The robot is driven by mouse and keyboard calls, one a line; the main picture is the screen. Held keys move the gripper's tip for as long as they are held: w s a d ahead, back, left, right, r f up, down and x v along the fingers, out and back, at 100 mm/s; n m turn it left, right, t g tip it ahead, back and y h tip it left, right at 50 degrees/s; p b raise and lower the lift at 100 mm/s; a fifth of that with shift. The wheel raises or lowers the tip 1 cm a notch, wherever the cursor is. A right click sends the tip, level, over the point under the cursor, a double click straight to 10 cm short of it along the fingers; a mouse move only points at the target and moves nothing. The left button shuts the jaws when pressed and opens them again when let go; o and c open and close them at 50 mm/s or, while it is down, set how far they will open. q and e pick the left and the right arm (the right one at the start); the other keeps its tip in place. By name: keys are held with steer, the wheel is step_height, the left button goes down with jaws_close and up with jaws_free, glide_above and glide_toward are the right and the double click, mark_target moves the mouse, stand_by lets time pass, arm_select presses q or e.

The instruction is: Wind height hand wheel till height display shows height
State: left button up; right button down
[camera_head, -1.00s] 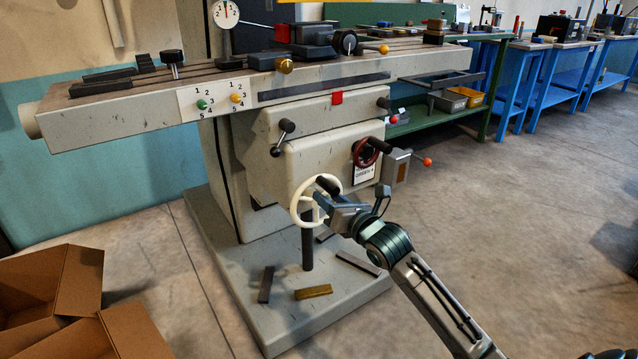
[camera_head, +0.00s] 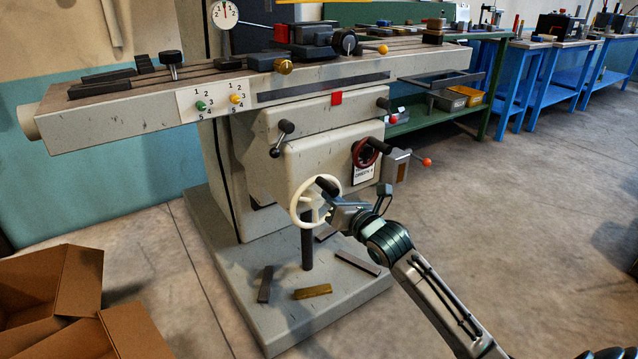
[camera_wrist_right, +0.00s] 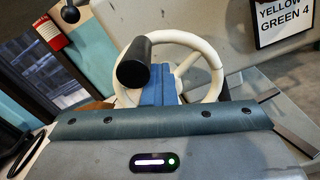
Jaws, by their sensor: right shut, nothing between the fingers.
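The white hand wheel (camera_head: 296,210) is on the lower front of the grey machine, with a black handle (camera_head: 327,186) at its upper right. In the right wrist view the wheel rim (camera_wrist_right: 214,72) and black handle (camera_wrist_right: 132,62) are close ahead. My right gripper (camera_head: 330,207) is shut and empty at the wheel, just below the handle. Its blue fingers (camera_wrist_right: 157,86) appear in front of the wheel, beside the handle; contact is unclear. A round dial with numbers and a red needle (camera_head: 224,14) stands at the top left; I cannot tell whether it is the height display. My left gripper is out of view.
A red-rimmed wheel (camera_head: 367,152) and a lever with an orange knob (camera_head: 427,162) are above right. A card reads "YELLOW GREEN 4" (camera_wrist_right: 284,20). Loose bars (camera_head: 313,291) lie on the machine base. Cardboard boxes (camera_head: 80,280) stand at left. The floor at right is clear.

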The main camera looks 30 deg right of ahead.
steer(key=shift+d+r+m+p, duration=0.15)
steer(key=shift+d+m+p, duration=0.25)
steer(key=shift+m+p, duration=0.7)
steer(key=m+p, duration=0.1)
steer(key=m, duration=0.1)
steer(key=d+f+m+p, duration=0.1)
steer(key=m, duration=0.1)
steer(key=d+m+p, duration=0.1)
steer(key=m, duration=0.2)
steer(key=shift+w+f, duration=0.1)
steer(key=shift+f, duration=0.2)
steer(key=c, duration=2.1)
jaws_free()
steer(key=o, duration=0.8)
